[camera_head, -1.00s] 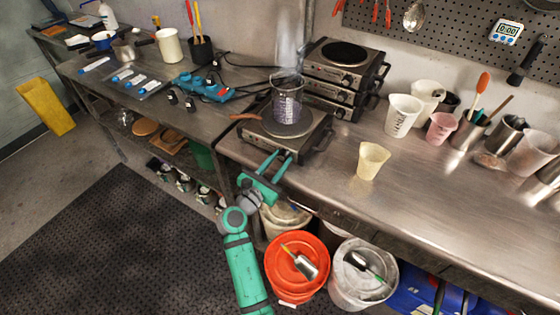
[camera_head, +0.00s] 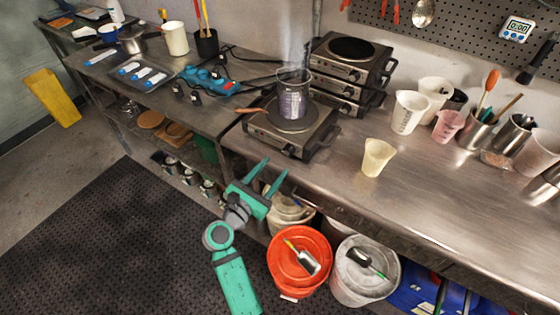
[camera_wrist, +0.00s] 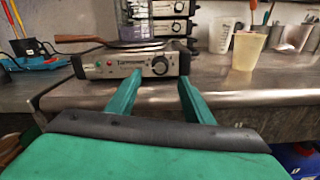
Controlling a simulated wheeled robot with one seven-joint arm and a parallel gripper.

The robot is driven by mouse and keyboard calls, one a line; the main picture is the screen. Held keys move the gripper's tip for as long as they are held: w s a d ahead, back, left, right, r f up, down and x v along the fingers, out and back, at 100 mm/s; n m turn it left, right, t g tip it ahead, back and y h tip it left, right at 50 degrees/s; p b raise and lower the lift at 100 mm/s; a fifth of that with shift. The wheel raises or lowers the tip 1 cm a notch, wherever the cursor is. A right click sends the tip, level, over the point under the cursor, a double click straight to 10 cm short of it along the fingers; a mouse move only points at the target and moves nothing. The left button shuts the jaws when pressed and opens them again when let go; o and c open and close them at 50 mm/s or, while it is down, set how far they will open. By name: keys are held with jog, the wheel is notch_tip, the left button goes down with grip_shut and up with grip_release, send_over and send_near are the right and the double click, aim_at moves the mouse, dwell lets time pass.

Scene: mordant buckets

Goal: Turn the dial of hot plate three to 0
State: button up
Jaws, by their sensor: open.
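A hot plate (camera_head: 286,142) stands by itself near the front edge of the steel counter, with a steaming glass beaker (camera_head: 293,97) of dark liquid on its round plate. In the wrist view its front panel (camera_wrist: 125,65) faces me, with a round black dial (camera_wrist: 160,65) on the right side and small lights on the left. The number on the panel and the dial's exact setting are too small to read. My green gripper (camera_head: 272,176) is open and empty, in front of and below the hot plate, apart from it. In the wrist view the fingertips (camera_wrist: 158,86) point toward the panel.
Stacked hot plates (camera_head: 345,75) stand behind, to the right. A yellowish cup (camera_head: 377,157) stands right on the counter (camera_head: 440,185). A brown handle (camera_head: 250,111) sticks out beside the beaker. Orange (camera_head: 300,262) and white buckets (camera_head: 362,272) stand below the counter edge.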

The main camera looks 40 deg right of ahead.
jog(key=v, duration=0.3)
jog(key=shift+a, duration=0.1)
jog(key=shift+w, duration=0.1)
jog(key=s+a+f+m+t+y, duration=0.2)
jog(key=s+a+f+t+y, duration=0.1)
jog(key=s+a+f+y, duration=0.4)
jog(key=s+a+f+m+t+y, duration=0.2)
jog(key=s+a+f+t+y, duration=0.15)
jog(key=s+a+f, duration=0.45)
jog(key=s+a+m+y, duration=0.5)
jog(key=s+a+m, duration=0.3)
jog(key=s+a, duration=0.2)
jog(key=s+a+r+m+t+y, duration=0.1)
jog(key=s+a+r+m+t, duration=0.1)
jog(key=s+r+m, duration=0.6)
jog(key=shift+s+r, duration=0.15)
jog(key=shift+r, duration=0.6)
